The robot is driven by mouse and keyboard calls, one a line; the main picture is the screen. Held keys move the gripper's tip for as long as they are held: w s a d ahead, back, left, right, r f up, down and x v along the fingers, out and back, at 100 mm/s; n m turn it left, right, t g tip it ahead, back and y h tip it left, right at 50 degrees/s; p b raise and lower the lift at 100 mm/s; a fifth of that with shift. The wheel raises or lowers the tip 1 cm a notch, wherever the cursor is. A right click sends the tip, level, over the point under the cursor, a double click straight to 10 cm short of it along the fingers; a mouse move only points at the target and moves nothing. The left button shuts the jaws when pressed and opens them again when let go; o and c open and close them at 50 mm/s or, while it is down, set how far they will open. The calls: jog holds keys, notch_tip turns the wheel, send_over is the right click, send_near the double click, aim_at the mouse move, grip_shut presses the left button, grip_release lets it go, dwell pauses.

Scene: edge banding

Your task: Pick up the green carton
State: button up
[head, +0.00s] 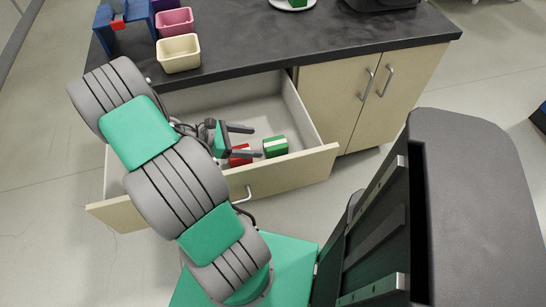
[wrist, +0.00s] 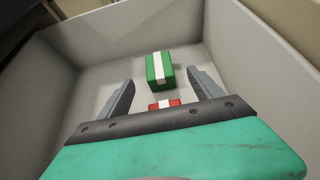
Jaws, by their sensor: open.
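The green carton (head: 275,146), a small box with a white band, sits in the open drawer near its right end in the head view. In the wrist view the green carton (wrist: 160,70) lies on the drawer floor, ahead of and between the lines of my fingers. My gripper (head: 247,141) is open and reaches into the drawer, its fingers pointing toward the carton and apart from it. In the wrist view my gripper (wrist: 165,90) shows two spread fingers with nothing held between them. A red box with a white band (wrist: 164,105) is partly hidden by the gripper's mount.
The drawer (head: 309,124) is pulled out below the dark countertop (head: 320,36), with walls around my gripper. The red box (head: 240,156) lies left of the carton. Pink (head: 174,22) and cream (head: 178,54) bins stand on the counter. Cabinet doors (head: 340,98) are at the right.

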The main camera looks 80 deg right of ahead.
aim_at(273, 144)
jog(key=b+x, duration=0.1)
jog(key=x, duration=0.7)
jog(key=shift+d+f, duration=0.1)
jog(key=shift+d, duration=0.05)
jog(key=shift+c, duration=0.2)
jog(key=c, duration=1.4)
